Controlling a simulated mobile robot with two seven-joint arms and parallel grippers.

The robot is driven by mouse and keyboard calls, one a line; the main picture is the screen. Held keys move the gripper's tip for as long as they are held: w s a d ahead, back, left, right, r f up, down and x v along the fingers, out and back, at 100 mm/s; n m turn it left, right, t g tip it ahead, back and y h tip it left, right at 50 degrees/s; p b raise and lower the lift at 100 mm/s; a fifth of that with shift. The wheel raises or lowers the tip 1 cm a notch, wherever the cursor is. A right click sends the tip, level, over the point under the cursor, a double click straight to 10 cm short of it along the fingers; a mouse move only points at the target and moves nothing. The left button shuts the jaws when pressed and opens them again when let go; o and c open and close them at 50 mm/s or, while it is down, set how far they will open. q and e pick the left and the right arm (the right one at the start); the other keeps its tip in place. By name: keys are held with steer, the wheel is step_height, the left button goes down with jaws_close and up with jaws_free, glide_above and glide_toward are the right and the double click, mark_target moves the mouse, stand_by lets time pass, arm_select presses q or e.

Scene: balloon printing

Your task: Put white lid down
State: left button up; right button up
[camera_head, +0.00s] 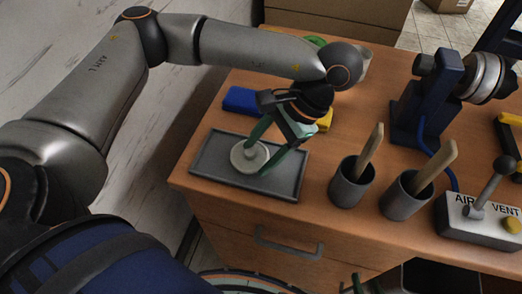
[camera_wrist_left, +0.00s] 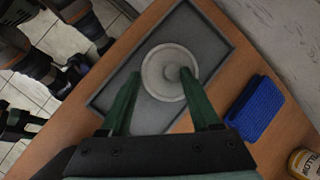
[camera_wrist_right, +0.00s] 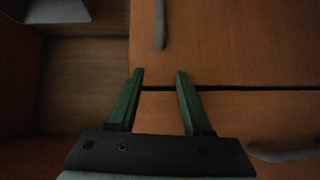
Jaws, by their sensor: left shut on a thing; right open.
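The white lid (camera_head: 249,156) is a round disc with a small knob, over the grey tray (camera_head: 215,179) at the table's left front. In the left wrist view the lid (camera_wrist_left: 160,84) lies between the green fingers, within the outline of the tray (camera_wrist_left: 110,93). My left gripper (camera_head: 264,157) is shut on the lid and reaches down over the tray. I cannot tell whether the lid touches the tray floor. My right gripper (camera_wrist_right: 160,73) is open and empty, in front of the wooden drawers.
An air-vent box (camera_head: 480,222) with a lever and a dark blue machine (camera_head: 419,110) stand further right. A drawer handle (camera_wrist_right: 160,25) is near my right gripper.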

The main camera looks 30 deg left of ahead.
arm_select(q)
steer(key=shift+f, duration=0.2)
steer(key=shift+f+b, duration=0.25)
steer(key=shift+b, duration=0.15)
arm_select(e)
steer(key=shift+f, duration=0.3)
arm_select(q)
steer(key=shift+f, duration=0.25)
arm_select(e)
steer(key=shift+w+a, duration=0.1)
steer(key=shift+w, duration=0.1)
steer(key=shift+w+r, duration=0.15)
steer(key=shift+r, duration=0.05)
arm_select(q)
steer(key=o, duration=1)
arm_select(e)
steer(key=shift+w+a+r, duration=0.1)
arm_select(q)
steer(key=shift+o, duration=1.4)
